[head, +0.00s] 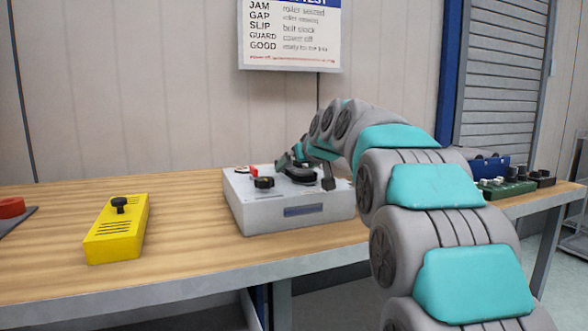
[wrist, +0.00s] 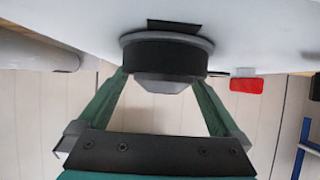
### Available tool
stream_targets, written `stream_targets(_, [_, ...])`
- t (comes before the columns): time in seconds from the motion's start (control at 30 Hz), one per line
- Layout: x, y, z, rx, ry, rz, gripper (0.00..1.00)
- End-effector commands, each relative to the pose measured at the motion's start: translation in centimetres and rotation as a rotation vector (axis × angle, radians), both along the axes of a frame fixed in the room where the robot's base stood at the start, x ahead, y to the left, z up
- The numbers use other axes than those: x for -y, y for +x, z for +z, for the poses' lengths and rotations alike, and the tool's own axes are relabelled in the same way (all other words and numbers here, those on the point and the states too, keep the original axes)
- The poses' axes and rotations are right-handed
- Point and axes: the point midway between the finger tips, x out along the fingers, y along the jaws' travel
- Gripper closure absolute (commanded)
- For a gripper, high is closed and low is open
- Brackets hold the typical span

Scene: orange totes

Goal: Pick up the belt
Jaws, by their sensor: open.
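A light grey machine box (head: 300,212) stands on the wooden workbench. A dark part (head: 300,174) on its top, partly hidden by my arm, may be the belt. In the wrist view a black band (wrist: 152,57) sits around a round part with a grey flange and a grey tapered end (wrist: 160,84); I cannot tell for sure that this band is the belt. My gripper (wrist: 161,76) is open, with its green fingers on either side of the round part. I cannot tell whether they touch it. In the head view my gripper (head: 288,158) is low over the box top.
A black knob (head: 264,183) and a red part (head: 254,170) are on the box; the red part also shows in the wrist view (wrist: 246,85). A yellow box (head: 117,232) stands left. Green and black items (head: 507,187) lie right. The bench (head: 185,210) is clear between the boxes.

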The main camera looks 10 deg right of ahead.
Motion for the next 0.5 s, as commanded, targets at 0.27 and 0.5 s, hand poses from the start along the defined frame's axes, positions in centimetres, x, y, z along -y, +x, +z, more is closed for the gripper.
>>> stream_targets(0.27, [0.01,-0.03,0.03,0.000,0.000,0.000,0.12])
stream_targets(0.5, [0.00,-0.04,0.03,0.000,0.000,0.000,0.39])
